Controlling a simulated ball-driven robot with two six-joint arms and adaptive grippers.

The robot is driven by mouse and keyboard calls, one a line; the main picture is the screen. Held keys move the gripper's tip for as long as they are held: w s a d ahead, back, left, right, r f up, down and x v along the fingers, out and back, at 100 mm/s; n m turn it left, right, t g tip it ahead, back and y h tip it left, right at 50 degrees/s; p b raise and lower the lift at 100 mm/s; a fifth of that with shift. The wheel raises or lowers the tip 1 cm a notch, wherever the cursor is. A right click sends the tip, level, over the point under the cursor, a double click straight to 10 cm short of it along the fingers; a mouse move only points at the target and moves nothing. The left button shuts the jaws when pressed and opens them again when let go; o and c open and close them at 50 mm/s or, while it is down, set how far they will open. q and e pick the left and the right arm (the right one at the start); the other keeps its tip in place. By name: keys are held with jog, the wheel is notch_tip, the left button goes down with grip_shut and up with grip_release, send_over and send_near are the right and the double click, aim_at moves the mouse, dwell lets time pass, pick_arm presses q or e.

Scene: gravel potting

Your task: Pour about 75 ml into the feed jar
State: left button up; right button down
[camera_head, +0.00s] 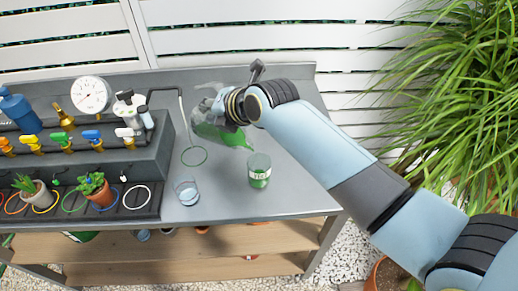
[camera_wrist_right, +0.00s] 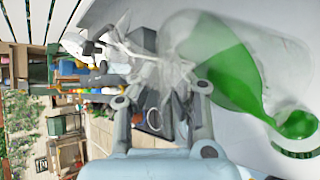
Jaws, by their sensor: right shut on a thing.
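My right gripper (camera_head: 226,108) is shut on a clear vessel (camera_head: 207,117) holding green liquid. The vessel is tilted, its lower end toward the right, near and above the feed jar's mouth. In the right wrist view the green liquid (camera_wrist_right: 228,75) reaches along the vessel toward its narrow end. My left gripper is not in view.
A small clear glass (camera_head: 187,193) stands left of the jar. A green ring (camera_head: 194,156) lies on the grey bench (camera_head: 230,205). At left is a dark rack (camera_head: 150,165) with coloured valves, a gauge (camera_head: 91,95) and potted plants (camera_head: 96,190). The bench front is free.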

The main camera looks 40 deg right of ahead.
jog(key=shift+s+d+r+t+b, duration=0.2)
jog(key=shift+s+r+t+b, duration=0.7)
jog(key=shift+b, duration=0.7)
dwell(2.2)
jog(key=shift+w+p, duration=0.2)
jog(key=shift+p, duration=0.2)
jog(key=g+p, duration=0.1)
jog(key=p, duration=0.1)
jog(key=w+p, duration=0.1)
jog(key=w+g+p, duration=0.1)
jog(key=p, duration=0.1)
jog(key=shift+w+a+f+g+p, duration=0.1)
jog(key=shift+a+f+g+p, duration=0.2)
jog(key=shift+a+f, duration=0.1)
jog(key=shift+w+f+g+h, duration=0.15)
jog(key=shift+f+g, duration=0.2)
jog(key=shift+f, duration=0.25)
jog(key=shift+w+f+g+h, duration=0.15)
jog(key=shift+f+g, duration=0.2)
jog(key=shift+f, duration=0.25)
jog(key=shift+g+p, duration=0.3)
jog(key=shift+p, duration=0.15)
jog(key=shift+f, duration=0.25)
jog(key=shift+w, duration=0.15)
